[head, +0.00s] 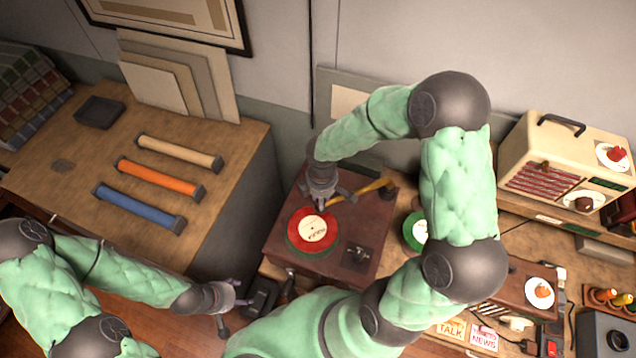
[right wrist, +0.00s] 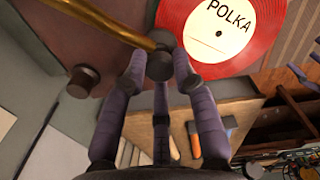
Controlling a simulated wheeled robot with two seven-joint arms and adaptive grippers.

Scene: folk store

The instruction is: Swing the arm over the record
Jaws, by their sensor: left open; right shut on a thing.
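A red record (head: 297,239) with a cream centre label lies on the brown turntable (head: 282,268). In the right wrist view the record (right wrist: 262,58) reads POLKA. The brass tone arm (head: 372,186) runs from the turntable's back right corner toward the record's far edge. Its dark head (right wrist: 160,66) sits between the fingers of my right gripper (right wrist: 162,62), which is shut on it beside the record's rim. My right gripper (head: 324,201) also shows in the head view. My left gripper (head: 236,305) is open and empty, low and left of the turntable.
A dark control (head: 358,254) sits on the turntable's front right. A green record (head: 410,232) lies right of it, partly behind my right arm. A cream box (head: 560,150) stands farther right. Blue, orange and tan tubes (head: 160,190) lie on the left counter.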

